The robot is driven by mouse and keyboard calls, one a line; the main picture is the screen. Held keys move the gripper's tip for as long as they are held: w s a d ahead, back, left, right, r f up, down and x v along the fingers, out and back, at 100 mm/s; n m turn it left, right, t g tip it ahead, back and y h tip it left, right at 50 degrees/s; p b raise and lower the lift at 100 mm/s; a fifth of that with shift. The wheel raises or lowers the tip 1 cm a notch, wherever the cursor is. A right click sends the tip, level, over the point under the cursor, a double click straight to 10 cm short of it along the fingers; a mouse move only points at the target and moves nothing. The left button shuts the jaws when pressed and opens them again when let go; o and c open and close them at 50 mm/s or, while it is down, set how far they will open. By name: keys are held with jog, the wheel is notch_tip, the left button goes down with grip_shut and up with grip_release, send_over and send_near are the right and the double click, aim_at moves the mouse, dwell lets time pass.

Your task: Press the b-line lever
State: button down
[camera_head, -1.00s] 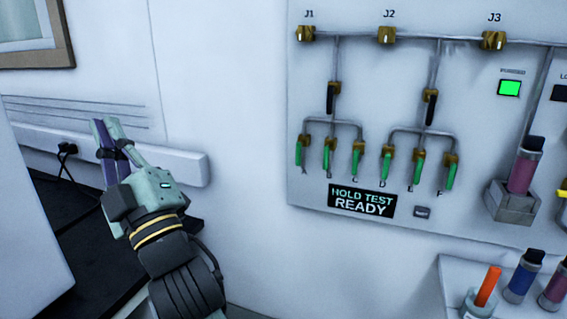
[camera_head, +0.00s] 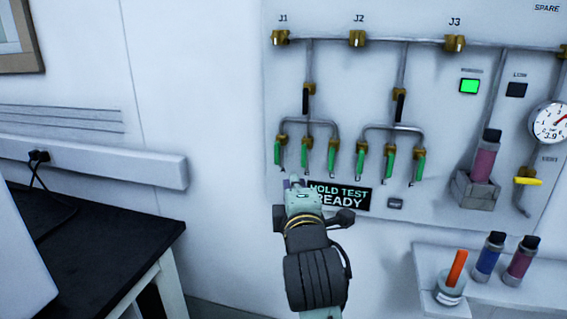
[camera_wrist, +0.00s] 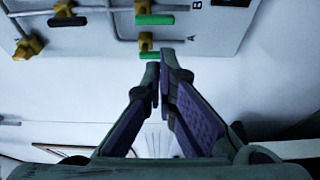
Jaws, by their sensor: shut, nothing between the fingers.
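The b-line lever (camera_head: 304,153) is the second green lever from the left in the lower row of the wall panel, hanging straight down. In the wrist view, it is the green handle (camera_wrist: 155,19) by the letter B, lying across the picture. The A lever (camera_head: 277,152) is just left of it; its green handle (camera_wrist: 150,55) is right at my fingertips in the wrist view, partly hidden. My gripper (camera_head: 294,184) is shut and empty, with purple finger pads. Its tips (camera_wrist: 160,62) point at the panel, just below the A and B levers; contact cannot be told.
More green levers (camera_head: 361,160) continue the row to the right, close together. A HOLD TEST READY display (camera_head: 350,196) sits just right of my fingertips, partly hidden by my gripper. A shelf (camera_head: 428,270) with vials juts out lower right; a black bench (camera_head: 90,240) stands left.

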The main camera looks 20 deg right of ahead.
aim_at(304, 156)
jog(key=p+x, duration=0.3)
jog(key=x, duration=0.7)
jog(key=shift+d, duration=0.1)
dwell(0.5)
jog(key=shift+n, duration=0.3)
